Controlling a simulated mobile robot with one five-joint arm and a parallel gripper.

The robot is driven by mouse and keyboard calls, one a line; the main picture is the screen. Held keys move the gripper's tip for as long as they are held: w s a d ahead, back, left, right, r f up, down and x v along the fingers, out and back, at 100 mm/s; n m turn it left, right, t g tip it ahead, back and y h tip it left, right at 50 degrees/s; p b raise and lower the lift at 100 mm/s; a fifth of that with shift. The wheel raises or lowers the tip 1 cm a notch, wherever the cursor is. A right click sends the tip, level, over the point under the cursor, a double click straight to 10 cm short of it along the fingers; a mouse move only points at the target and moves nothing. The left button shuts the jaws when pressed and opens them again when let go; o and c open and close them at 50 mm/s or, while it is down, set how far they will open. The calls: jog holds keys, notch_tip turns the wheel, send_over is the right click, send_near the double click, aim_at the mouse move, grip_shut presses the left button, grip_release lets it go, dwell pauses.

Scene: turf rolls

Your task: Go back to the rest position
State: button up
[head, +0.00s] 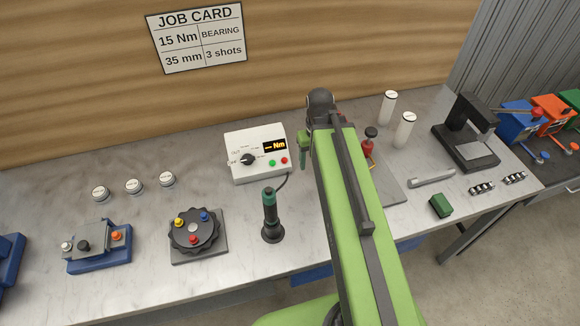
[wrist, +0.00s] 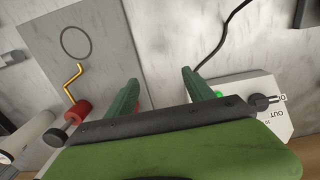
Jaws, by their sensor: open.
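My gripper (wrist: 160,82) shows in the wrist view with its two green fingers apart and only bare bench visible between them. In the head view the end of my arm is over the bench, between the torque controller (head: 258,152) and a red-bodied tool (head: 367,148). One green finger of my gripper (head: 304,152) shows there; the rest is hidden behind the arm. The controller's white box (wrist: 270,112) is partly behind the right finger in the wrist view. The red tool (wrist: 76,112) with its orange crank lies left of the fingers.
A dark screwdriver (head: 271,215) stands upright in front of the controller. A knobbed round fixture (head: 195,232) and a blue-based fixture (head: 97,250) are to the left. White cylinders (head: 404,130) and a black press (head: 468,140) are to the right.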

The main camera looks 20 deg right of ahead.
jog(key=a, duration=0.9)
jog(key=shift+s+a, duration=0.15)
jog(key=shift+a, duration=0.2)
